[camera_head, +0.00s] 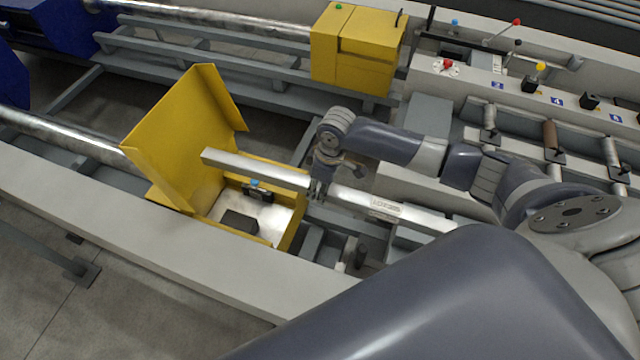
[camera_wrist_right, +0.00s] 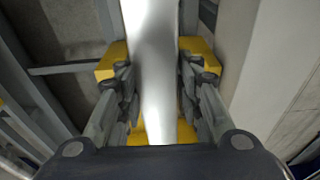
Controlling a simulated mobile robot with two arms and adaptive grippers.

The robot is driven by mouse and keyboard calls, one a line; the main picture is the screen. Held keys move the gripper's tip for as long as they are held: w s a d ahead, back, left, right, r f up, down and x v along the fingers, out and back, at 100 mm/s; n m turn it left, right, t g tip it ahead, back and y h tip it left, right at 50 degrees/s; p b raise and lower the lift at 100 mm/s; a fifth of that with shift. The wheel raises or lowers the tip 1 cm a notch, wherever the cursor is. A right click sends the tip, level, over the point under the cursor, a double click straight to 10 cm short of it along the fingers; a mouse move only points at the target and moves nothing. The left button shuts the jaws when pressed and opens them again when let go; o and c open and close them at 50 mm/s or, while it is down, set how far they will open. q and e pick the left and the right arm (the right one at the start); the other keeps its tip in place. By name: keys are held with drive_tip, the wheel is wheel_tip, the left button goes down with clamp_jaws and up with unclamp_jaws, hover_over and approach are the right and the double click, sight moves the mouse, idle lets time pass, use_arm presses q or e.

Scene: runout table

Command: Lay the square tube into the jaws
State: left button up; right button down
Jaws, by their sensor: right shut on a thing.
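The square tube (camera_head: 258,169) is a long, light metal bar. It runs from above the open yellow box at the left to the grey frame at the right. My right gripper (camera_head: 319,188) is shut on it near its middle, just right of the box. In the right wrist view the tube (camera_wrist_right: 156,70) runs lengthwise between the two fingers (camera_wrist_right: 158,105). The tube's left end hangs over the box. My left gripper is out of view.
The yellow box (camera_head: 180,130) has its tall lid raised at the left. A closed yellow box (camera_head: 357,55) stands behind. Levers with coloured knobs (camera_head: 515,22) and a roller frame (camera_head: 550,135) lie at the right. My own large grey link fills the front.

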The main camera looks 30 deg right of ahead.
drive_tip(key=shift+f, duration=0.6)
wheel_tip(320, 180, down, 2)
drive_tip(key=shift+w+a+f+b, duration=0.1)
drive_tip(key=shift+b, duration=0.6)
drive_tip(key=shift+f, duration=0.35)
use_arm(q)
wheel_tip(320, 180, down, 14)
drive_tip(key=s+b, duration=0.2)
drive_tip(key=b, duration=1)
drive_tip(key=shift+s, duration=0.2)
use_arm(e)
wheel_tip(320, 180, down, 19)
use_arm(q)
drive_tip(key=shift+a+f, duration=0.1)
